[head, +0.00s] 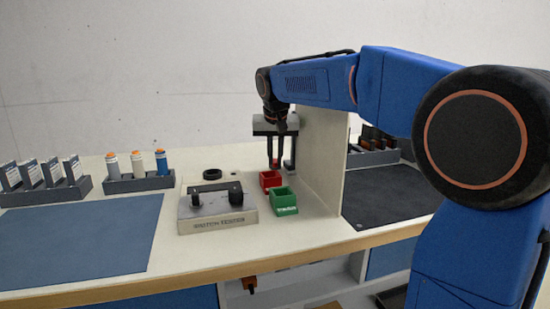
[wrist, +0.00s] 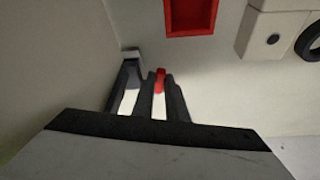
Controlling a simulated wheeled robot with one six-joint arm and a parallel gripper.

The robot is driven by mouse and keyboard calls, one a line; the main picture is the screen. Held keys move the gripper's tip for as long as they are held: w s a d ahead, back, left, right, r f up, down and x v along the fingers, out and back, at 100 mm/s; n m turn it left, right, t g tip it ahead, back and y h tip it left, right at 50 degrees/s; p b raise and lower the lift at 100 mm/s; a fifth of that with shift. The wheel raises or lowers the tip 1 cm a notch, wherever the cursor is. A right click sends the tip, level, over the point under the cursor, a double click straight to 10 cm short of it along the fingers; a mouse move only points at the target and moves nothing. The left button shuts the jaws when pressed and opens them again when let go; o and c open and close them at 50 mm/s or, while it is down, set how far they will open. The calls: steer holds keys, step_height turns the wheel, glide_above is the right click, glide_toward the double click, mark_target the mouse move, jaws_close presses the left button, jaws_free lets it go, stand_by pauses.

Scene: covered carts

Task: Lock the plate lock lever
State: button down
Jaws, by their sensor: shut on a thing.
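My gripper (head: 278,163) points down at the back of the table, close to the upright cream panel and behind the red bin. In the wrist view its two dark fingers (wrist: 161,92) are shut on a small red piece (wrist: 160,78), which looks like the tip of the plate lock lever. A grey upright bracket (wrist: 125,78) with a pale end stands just left of the fingers. The lever's base and its angle are hidden by the fingers, so I cannot tell whether it is locked.
The red bin (head: 270,179) and green bin (head: 284,201) stand in front of my gripper. The cream panel (head: 322,160) rises close to its right. A grey box (head: 217,219) with dark knobs is front left, with a black ring (head: 212,174) behind. The blue mat (head: 75,240) is clear.

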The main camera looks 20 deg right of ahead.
steer(key=c, duration=1.8)
jaws_free()
steer(key=shift+o, duration=0.2)
steer(key=v, duration=1.7)
steer(key=shift+r, duration=0.25)
steer(key=shift+c, duration=0.7)
